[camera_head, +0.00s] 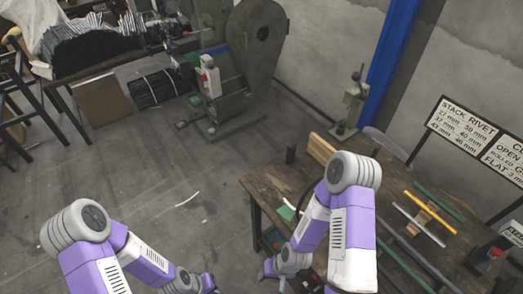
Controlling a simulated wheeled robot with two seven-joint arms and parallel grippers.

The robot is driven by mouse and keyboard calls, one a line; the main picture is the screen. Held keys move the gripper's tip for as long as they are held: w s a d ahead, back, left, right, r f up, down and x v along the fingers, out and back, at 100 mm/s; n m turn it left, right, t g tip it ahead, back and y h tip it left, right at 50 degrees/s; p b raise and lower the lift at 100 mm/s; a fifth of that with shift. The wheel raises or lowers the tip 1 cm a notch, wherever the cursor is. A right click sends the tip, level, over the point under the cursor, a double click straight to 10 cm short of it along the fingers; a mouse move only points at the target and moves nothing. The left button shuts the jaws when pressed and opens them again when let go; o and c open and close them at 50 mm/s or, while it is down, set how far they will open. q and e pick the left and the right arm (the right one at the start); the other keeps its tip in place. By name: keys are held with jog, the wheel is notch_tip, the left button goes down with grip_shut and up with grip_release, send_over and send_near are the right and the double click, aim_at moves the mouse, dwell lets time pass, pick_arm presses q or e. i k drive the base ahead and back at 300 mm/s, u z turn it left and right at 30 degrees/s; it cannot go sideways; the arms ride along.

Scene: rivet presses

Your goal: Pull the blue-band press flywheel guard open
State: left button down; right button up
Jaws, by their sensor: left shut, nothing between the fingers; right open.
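A large grey-green press (233,97) stands on the floor at the upper middle, with a big rounded plate like a flywheel guard (256,36) on its upper part. I cannot make out a blue band on it, nor tell whether the guard is open. My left gripper (209,283) is at the bottom edge, shut and empty, far from the press. My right gripper (268,270) is open and empty at the bottom, beside the wooden table. Both grippers are small and partly cut off or hidden by my arms.
A wooden table (283,172) with colored rods stands at the right, with a sign (475,135) beyond it. A small green machine (352,103) stands by a blue pillar (394,45). A bench with dark rods (97,50) is upper left.

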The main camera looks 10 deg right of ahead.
aim_at(259, 60)
jog(key=u, duration=0.65)
jog(key=i, duration=3.3)
jog(key=z, duration=2.85)
jog(key=i, duration=1.1)
jog(key=u, duration=2.15)
